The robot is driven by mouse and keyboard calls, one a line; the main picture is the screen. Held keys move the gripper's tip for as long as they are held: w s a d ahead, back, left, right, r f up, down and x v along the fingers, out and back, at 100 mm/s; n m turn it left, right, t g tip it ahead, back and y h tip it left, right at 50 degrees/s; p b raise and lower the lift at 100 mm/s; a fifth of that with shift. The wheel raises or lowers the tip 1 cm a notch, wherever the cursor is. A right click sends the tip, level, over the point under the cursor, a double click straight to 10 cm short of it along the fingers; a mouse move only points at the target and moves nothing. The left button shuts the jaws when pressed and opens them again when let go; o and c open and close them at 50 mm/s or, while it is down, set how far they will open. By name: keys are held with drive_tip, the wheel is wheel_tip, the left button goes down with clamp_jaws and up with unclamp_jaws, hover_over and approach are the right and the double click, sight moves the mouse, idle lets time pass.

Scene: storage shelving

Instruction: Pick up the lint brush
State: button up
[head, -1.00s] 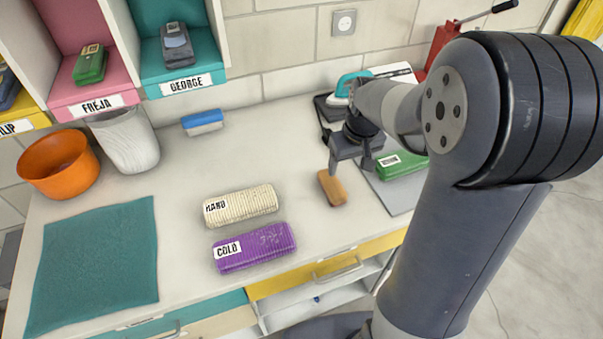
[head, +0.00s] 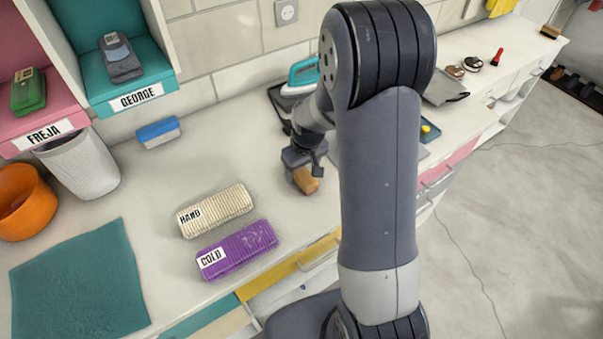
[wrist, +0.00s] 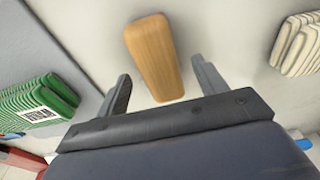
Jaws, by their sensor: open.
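A small tan, wood-coloured block (head: 306,181), likely the lint brush, lies on the white counter near its front edge. Its underside is hidden. My gripper (head: 307,167) is right above it in the head view and partly covers it. In the wrist view the block (wrist: 152,55) lies ahead, its near end between the two open fingers of my gripper (wrist: 160,68). There is a gap on both sides, and nothing is held.
A cream towel (head: 217,211) labelled HAND and a purple towel (head: 237,250) labelled COLD lie to the left. A green striped bundle (wrist: 38,105) is on the other side. A teal iron (head: 302,76) stands behind. A blue brush-like item (head: 158,132) lies farther back.

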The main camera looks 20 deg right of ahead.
sight(301, 172)
drive_tip(key=shift+w+f, duration=0.2)
drive_tip(key=shift+f, duration=0.95)
drive_tip(key=c, duration=1.2)
wheel_tip(301, 172, up, 10)
drive_tip(key=shift+r+b, duration=0.1)
drive_tip(key=shift+b, duration=0.6)
drive_tip(key=o, duration=0.6)
drive_tip(key=c, duration=0.4)
drive_tip(key=shift+a, duration=0.1)
